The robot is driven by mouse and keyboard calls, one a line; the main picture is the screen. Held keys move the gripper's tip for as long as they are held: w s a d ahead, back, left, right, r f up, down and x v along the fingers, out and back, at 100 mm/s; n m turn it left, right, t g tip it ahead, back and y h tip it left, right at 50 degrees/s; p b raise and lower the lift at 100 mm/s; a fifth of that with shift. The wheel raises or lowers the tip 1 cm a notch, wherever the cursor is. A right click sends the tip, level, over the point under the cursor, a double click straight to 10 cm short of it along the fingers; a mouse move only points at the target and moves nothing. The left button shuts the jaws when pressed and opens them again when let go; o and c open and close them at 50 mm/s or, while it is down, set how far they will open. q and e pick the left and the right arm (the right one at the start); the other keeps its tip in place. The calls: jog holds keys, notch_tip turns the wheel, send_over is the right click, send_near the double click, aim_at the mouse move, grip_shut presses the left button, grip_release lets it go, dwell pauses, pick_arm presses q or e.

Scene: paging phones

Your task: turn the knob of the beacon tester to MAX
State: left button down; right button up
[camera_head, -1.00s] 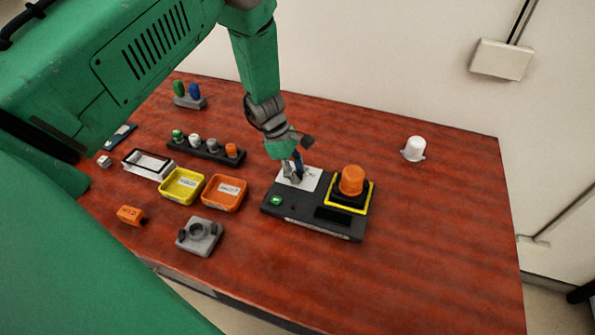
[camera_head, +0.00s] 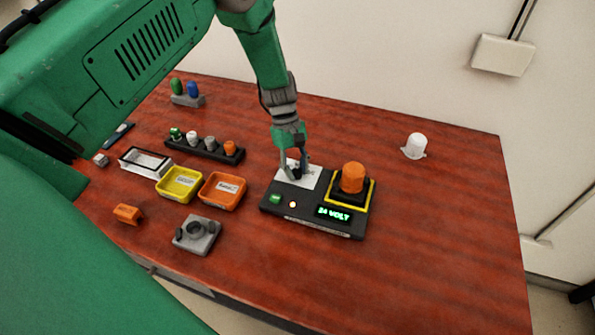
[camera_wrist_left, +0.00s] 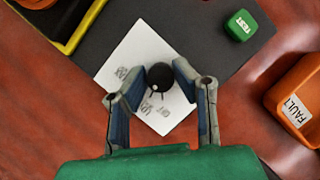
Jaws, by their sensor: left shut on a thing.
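The beacon tester (camera_head: 305,207) is a dark box with a white dial plate, a green TEST button (camera_head: 275,198), a lit small lamp (camera_head: 293,204) and a display (camera_head: 333,214) reading "24 VOLT". An orange beacon (camera_head: 352,178) stands in its yellow-edged socket. The round black knob (camera_wrist_left: 160,76) sits on the white plate (camera_wrist_left: 133,52); its small white mark points down-left in the left wrist view, near blurred labels, one of them OFF. My left gripper (camera_head: 294,172) is shut on the knob from above, its fingers on either side. My right gripper is out of view.
A yellow tray (camera_head: 163,193) and an orange tray (camera_head: 209,204) stand left of the tester. A grey fixture (camera_head: 197,235) and an orange block (camera_head: 128,214) lie in front. A white beacon (camera_head: 415,146) stands at the back right. The table's right side is clear.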

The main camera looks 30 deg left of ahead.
pick_arm(q)
jog(key=m, duration=0.2)
jog(key=m+g+y+b, duration=0.1)
jog(key=m, duration=0.2)
jog(key=shift+w+a+m+g, duration=0.1)
jog(key=shift+w+m+g, duration=0.2)
jog(key=m+y+b, duration=0.1)
jog(key=m+y, duration=0.1)
jog(key=m, duration=0.2)
jog(key=shift+r+m+g, duration=0.1)
jog(key=shift+m+g, duration=0.3)
jog(key=shift+w, duration=0.1)
jog(key=c, duration=1.4)
grip_release()
jog(key=shift+o, duration=0.4)
